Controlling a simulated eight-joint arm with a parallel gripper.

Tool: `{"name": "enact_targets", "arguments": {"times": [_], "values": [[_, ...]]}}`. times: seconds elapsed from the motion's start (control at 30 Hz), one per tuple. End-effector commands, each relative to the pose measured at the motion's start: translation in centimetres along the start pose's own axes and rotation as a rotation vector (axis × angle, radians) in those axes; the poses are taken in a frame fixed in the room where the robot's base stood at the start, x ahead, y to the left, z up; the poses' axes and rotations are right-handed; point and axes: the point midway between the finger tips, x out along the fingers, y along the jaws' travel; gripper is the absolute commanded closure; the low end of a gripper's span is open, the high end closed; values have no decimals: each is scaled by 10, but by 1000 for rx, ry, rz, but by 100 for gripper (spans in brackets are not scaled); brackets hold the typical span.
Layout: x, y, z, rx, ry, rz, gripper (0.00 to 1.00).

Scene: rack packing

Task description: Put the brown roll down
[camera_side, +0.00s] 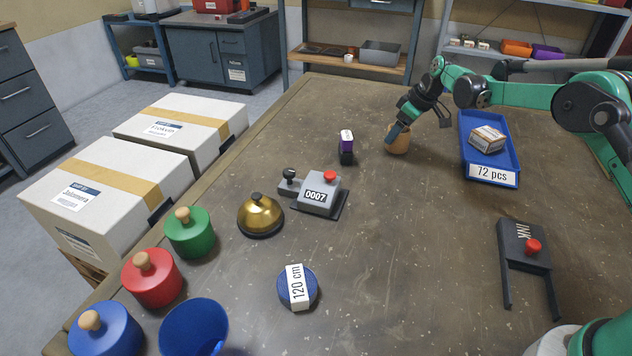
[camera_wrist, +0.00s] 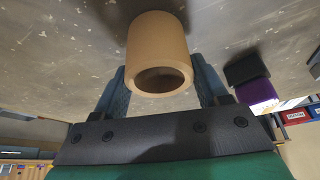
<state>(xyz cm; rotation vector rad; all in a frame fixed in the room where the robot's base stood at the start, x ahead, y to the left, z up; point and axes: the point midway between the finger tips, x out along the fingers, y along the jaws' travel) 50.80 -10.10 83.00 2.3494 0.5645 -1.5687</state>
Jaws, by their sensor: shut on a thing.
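The brown roll (camera_side: 398,142) is a short tan cylinder on or just above the worktable, between the purple-and-black block and the blue tray in the side view. My gripper (camera_side: 396,133) is shut on it, coming down from the upper right. In the wrist view the roll (camera_wrist: 158,55) sits between the two blue fingers of my gripper (camera_wrist: 160,85), its hollow end facing the camera. A dark shadow lies beside it on the table. Whether its underside touches the table I cannot tell.
A purple-and-black block (camera_side: 347,148) stands left of the roll. A blue tray (camera_side: 490,182) with a small box (camera_side: 487,139) is to the right. A counter (camera_side: 320,194), brass bell (camera_side: 260,215) and lidded pots stand front left. The table's middle is clear.

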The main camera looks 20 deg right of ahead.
Motion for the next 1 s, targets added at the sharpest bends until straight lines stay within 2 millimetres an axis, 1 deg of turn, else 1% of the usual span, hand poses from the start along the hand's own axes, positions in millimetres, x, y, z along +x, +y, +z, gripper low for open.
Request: {"name": "enact_targets", "arguments": {"times": [0.07,0.1,0.17,0.2,0.47,0.57,0.63,0.77,1.0], "values": [[2,0,1,0,0,0,94],[2,0,1,0,0,0,25],[2,0,1,0,0,0,8],[2,0,1,0,0,0,2],[2,0,1,0,0,0,2],[-2,0,-1,0,0,0,2],[-9,0,-1,1,0,0,2],[-29,0,0,2,0,0,2],[-81,0,0,2,0,0,2]]}}
